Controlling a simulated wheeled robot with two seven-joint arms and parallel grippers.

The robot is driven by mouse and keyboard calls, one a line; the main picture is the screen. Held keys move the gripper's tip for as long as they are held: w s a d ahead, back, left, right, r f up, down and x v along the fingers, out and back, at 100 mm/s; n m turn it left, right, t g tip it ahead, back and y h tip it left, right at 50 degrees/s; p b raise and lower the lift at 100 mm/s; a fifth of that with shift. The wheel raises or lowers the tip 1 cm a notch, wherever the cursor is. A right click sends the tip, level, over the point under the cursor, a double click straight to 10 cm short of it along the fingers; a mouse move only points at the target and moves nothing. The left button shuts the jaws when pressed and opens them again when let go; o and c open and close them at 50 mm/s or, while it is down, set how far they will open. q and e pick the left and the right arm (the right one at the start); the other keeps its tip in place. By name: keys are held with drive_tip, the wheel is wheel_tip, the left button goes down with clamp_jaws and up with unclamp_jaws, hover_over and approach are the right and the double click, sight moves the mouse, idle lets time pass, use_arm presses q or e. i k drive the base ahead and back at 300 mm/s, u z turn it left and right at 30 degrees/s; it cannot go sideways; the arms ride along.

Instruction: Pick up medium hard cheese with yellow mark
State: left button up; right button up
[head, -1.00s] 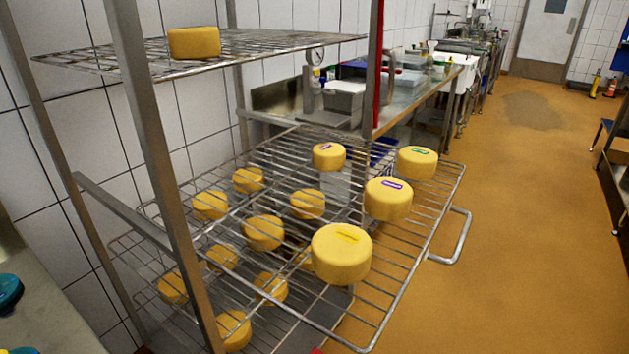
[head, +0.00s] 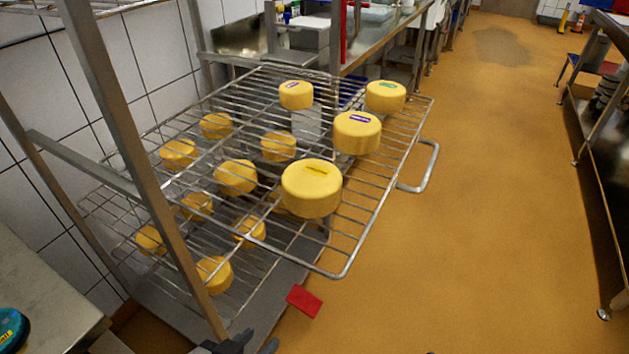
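A round yellow cheese with a yellow mark on top (head: 311,192) sits at the near end of the pulled-out wire shelf (head: 372,195). It looks the largest on this shelf. Behind it are a cheese with a purple mark (head: 357,134), a smaller purple-marked cheese (head: 296,96) and a green-marked cheese (head: 385,97). My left gripper (head: 256,344) just enters at the bottom edge, below and well apart from the cheeses. Its two dark fingertips look apart with nothing between them, though most of it is cut off. My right gripper is not in view.
Several more cheeses (head: 236,178) show through the wires on lower levels. The rack's metal post (head: 125,140) stands left of the shelf. A shelf handle (head: 428,172) juts out to the right. A red piece (head: 304,300) lies low by the rack. The orange floor (head: 470,240) is clear.

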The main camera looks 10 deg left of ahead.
sight(312, 189)
drive_tip(key=k, duration=0.5)
drive_tip(key=z, duration=1.85)
drive_tip(key=i, duration=1.55)
drive_tip(key=u, duration=2.55)
